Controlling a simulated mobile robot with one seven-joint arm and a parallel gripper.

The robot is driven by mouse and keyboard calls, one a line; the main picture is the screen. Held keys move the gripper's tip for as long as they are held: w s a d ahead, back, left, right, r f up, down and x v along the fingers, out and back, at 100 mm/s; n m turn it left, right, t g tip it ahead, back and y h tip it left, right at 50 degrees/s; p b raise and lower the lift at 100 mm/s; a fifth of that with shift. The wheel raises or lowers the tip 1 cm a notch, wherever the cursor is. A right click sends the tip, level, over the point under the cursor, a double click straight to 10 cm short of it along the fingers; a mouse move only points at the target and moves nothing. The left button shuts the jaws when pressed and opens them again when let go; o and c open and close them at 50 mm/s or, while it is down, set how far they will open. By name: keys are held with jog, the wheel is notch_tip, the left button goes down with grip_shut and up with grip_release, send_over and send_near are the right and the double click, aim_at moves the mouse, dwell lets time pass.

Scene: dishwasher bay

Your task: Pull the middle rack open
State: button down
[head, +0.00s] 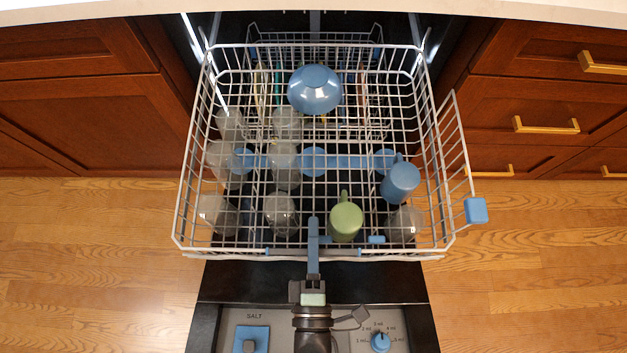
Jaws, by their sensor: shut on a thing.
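The middle rack (215,246) is a white wire basket, extended far out of the dishwasher over the lowered door. It holds a blue bowl (315,88), a blue mug (400,181), a green mug (346,221) and several clear glasses (280,212). My gripper (313,224) reaches in from the bottom centre of the head view. It is shut on the front edge of the rack, near the middle. The exact contact between its fingers and the wires is hard to make out from above.
The open dishwasher door (255,281) lies below the rack, with a salt cap and a dial on it. A side wire flap with a blue clip (475,211) sticks out to the right. Wooden cabinets flank the bay; the floor (530,260) at both sides is clear.

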jog(key=shift+s, duration=0.1)
jog(key=c, duration=0.6)
grip_release()
jog(key=shift+c, duration=0.2)
jog(key=s, duration=1.3)
jog(key=shift+p, duration=0.3)
